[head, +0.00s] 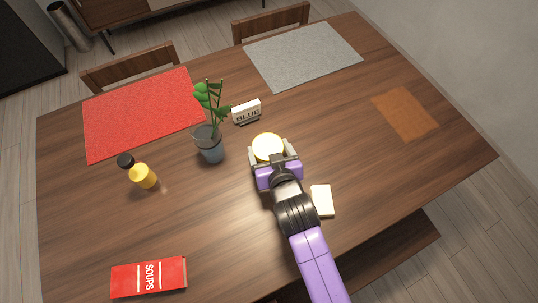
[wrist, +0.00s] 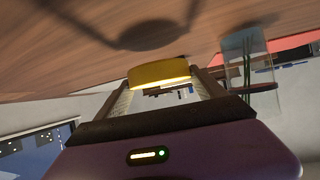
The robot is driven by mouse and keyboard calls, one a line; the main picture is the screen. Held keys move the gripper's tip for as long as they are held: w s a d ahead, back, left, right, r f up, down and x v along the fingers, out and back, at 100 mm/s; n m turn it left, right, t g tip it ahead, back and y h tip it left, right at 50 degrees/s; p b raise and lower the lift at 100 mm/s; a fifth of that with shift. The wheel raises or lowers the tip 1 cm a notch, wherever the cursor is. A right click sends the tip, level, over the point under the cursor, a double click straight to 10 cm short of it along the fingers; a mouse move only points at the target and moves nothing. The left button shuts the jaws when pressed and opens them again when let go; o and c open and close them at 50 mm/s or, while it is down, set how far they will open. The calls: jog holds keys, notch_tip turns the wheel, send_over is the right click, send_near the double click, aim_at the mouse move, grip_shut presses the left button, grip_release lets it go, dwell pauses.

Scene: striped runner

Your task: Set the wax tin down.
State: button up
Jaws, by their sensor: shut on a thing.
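The wax tin (head: 267,146) is a round yellow tin with a paler top, near the middle of the wooden table in the head view. My gripper (head: 270,153) is shut on it, one finger on each side. In the wrist view the tin (wrist: 160,76) sits between the fingertips of my gripper (wrist: 161,84). A dark shadow of the tin and fingers lies on the table apart from the tin, so it appears held above the surface. The tin's near side is partly hidden by my gripper in the head view.
A cream block (head: 322,200) lies close right of my arm. Table right of the tin is clear toward an orange-brown mat (head: 405,113).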

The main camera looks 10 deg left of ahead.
jog(key=shift+f, duration=2)
jog(key=shift+f+b, duration=0.2)
jog(key=shift+b, duration=0.1)
jog(key=o, duration=1.5)
jog(key=shift+r, duration=0.15)
jog(key=shift+s+d+r, duration=0.1)
jog(key=shift+s+r, duration=0.05)
jog(key=shift+s, duration=0.05)
jog(key=v, duration=1.1)
jog(key=shift+s+d+r, duration=0.1)
jog(key=shift+s, duration=0.15)
